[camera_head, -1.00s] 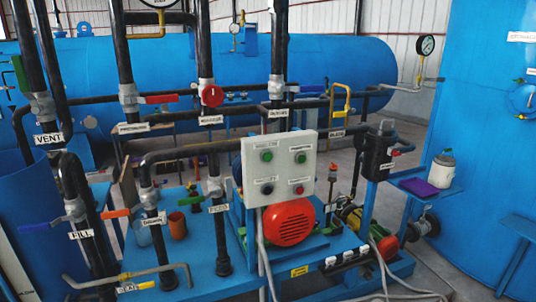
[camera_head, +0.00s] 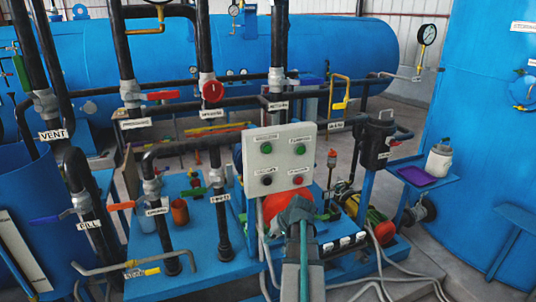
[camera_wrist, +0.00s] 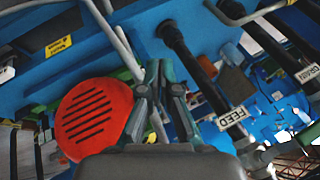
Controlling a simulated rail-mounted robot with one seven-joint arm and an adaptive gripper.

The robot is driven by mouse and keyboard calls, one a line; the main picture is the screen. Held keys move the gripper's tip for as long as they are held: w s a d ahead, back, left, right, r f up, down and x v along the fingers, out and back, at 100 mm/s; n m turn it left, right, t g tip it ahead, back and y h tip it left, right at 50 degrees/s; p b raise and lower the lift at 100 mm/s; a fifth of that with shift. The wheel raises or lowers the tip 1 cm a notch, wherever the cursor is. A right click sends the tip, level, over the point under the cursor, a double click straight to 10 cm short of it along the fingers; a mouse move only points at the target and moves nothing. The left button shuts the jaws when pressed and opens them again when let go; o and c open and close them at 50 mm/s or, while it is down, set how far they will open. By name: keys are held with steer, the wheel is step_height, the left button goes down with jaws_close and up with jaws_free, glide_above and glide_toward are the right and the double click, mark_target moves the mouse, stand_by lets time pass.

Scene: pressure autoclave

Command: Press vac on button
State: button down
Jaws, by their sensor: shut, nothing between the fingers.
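The light grey control box (camera_head: 279,158) stands in the middle of the head view. Its face carries an upper left green button (camera_head: 266,147), an upper right green button (camera_head: 299,149), a lower left dark button (camera_head: 267,180) and a lower right red button (camera_head: 298,180). Each has a small label above it, too small to read surely, so I cannot tell which is vac on. My gripper (camera_head: 297,204) is just below the box in the picture, in front of the red round cover. Its fingers (camera_wrist: 160,68) are shut and empty in the wrist view, where I cannot make out the buttons.
The red slotted cover (camera_wrist: 93,118) lies beside my fingers in the wrist view. Black pipes with valves, including the feed pipe (camera_head: 219,215), rise left of the box. A black canister (camera_head: 377,142) and a shelf with a bottle (camera_head: 440,158) stand to the right.

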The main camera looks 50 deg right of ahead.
mark_target(267, 149)
steer(key=d+r+n+t+p, duration=0.1)
steer(key=d+r+n+t, duration=0.2)
steer(key=r, duration=1.1)
steer(key=d+r+n+t+y+p, duration=0.1)
steer(key=d+r+n+t, duration=0.2)
steer(key=r, duration=1.1)
steer(key=shift+s+n, duration=0.25)
steer(key=shift+n, duration=0.45)
steer(key=shift+d+r, duration=0.1)
steer(key=shift+w+d+b, duration=0.1)
steer(key=shift+w+d, duration=0.55)
steer(key=shift+w, duration=0.7)
steer(key=shift+w+d+b, duration=0.15)
steer(key=shift+w+d, duration=0.45)
steer(key=shift+w, duration=0.7)
steer(key=shift+w+d+b, duration=0.1)
steer(key=shift+w+d, duration=0.55)
steer(key=shift+w, duration=0.7)
steer(key=shift+w+d, duration=0.1)
steer(key=shift+w+d+b, duration=0.1)
steer(key=shift+w+b, duration=0.15)
steer(key=shift+b, duration=0.05)
